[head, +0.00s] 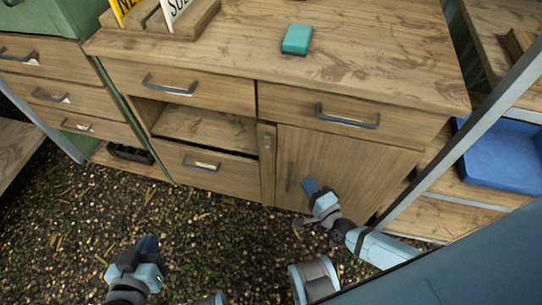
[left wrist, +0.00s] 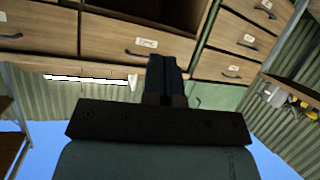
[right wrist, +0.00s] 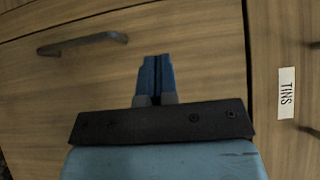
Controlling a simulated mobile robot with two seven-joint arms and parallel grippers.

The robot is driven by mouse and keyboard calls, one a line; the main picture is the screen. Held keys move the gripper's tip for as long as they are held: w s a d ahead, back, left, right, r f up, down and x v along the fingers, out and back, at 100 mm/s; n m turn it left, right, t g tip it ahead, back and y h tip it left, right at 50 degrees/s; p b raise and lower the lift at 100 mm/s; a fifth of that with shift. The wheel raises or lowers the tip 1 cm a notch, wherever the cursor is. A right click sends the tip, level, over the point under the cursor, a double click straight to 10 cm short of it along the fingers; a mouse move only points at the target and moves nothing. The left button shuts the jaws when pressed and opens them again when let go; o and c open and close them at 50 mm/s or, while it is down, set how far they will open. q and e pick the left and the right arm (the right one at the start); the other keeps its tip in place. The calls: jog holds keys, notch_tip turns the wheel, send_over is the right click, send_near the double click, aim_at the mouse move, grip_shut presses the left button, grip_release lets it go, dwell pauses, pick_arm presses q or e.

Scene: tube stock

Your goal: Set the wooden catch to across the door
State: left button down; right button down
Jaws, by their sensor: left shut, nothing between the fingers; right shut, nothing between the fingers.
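The wooden catch (head: 267,141) is a small wooden piece near the top of the upright post left of the door. It appears to stand upright along the post, apart from the door face. The cabinet door (head: 345,165) looks shut, with a dark upright handle (head: 290,177). My right gripper (head: 309,186) is shut and empty, in front of the door just right of its handle. In the right wrist view its fingers (right wrist: 154,76) point at a wooden front with a bar handle (right wrist: 82,42). My left gripper (head: 148,243) is shut and empty above the ground, away from the cabinet.
Drawers (head: 180,85) and an open compartment (head: 208,128) lie left of the post. A teal box (head: 297,39) rests on the worktop (head: 370,55). A blue bin (head: 500,155) and a grey frame post (head: 460,140) stand at the right. Gravel in front is open.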

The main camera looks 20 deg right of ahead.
aim_at(268, 144)
pick_arm(q)
jog(key=shift+s, duration=0.15)
pick_arm(e)
jog(key=shift+s, duration=0.15)
